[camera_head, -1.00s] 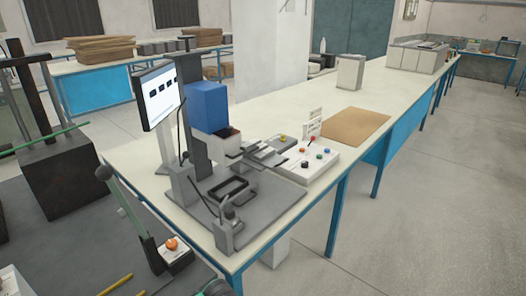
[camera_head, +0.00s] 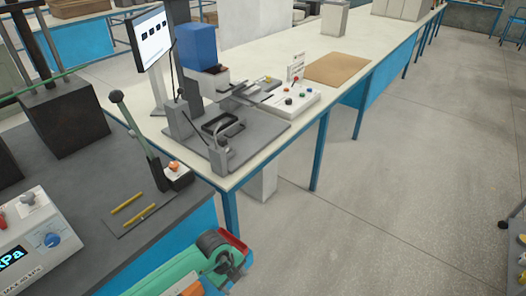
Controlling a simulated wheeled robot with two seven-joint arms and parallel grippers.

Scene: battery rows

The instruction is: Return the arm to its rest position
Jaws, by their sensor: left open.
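I make out neither of my grippers and neither arm in the head view. No gripper shows at the workbench fixture or over the dark table in front. The rest position cannot be seen as a place here.
A dark table (camera_head: 82,178) holds a lever (camera_head: 139,141) and pressure unit (camera_head: 30,240). A green device (camera_head: 172,266) shows at bottom.

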